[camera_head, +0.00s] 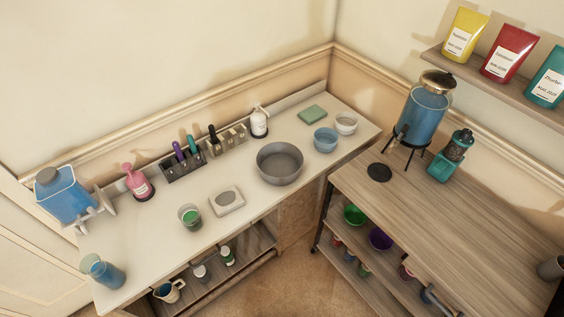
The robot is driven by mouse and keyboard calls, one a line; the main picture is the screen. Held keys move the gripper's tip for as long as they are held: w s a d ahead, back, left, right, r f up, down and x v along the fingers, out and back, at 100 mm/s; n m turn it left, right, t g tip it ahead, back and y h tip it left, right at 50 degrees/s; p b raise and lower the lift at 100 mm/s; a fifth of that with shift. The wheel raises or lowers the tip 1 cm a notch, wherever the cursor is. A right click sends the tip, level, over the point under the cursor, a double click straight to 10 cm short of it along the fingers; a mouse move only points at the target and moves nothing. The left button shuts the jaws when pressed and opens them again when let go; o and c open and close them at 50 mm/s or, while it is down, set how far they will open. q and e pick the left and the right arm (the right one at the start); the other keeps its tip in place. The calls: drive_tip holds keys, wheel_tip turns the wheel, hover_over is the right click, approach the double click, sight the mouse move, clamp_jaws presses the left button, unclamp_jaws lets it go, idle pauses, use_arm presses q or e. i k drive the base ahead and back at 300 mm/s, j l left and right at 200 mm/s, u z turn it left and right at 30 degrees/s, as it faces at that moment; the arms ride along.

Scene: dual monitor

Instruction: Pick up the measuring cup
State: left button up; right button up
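Several cup-like things are in view, and I cannot tell for certain which is the measuring cup. A clear cup with green contents (190,216) stands upright on the white counter (150,243). A blue translucent cup (103,271) stands at the counter's front left corner, with a round blue-grey piece at its top left. A small handled jug (169,291) sits on the shelf under the counter, partly cut off by the counter edge. Neither of my grippers shows in the head view.
A grey bowl (280,163), a scale-like pad (226,201), a pink pump bottle (137,183) and a blue tank (65,195) stand on the counter. A wooden table (460,210) at the right bears a blue dispenser (424,112). Counter between the two cups is clear.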

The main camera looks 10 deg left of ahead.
sight(189, 215)
drive_tip(key=u, duration=1.45)
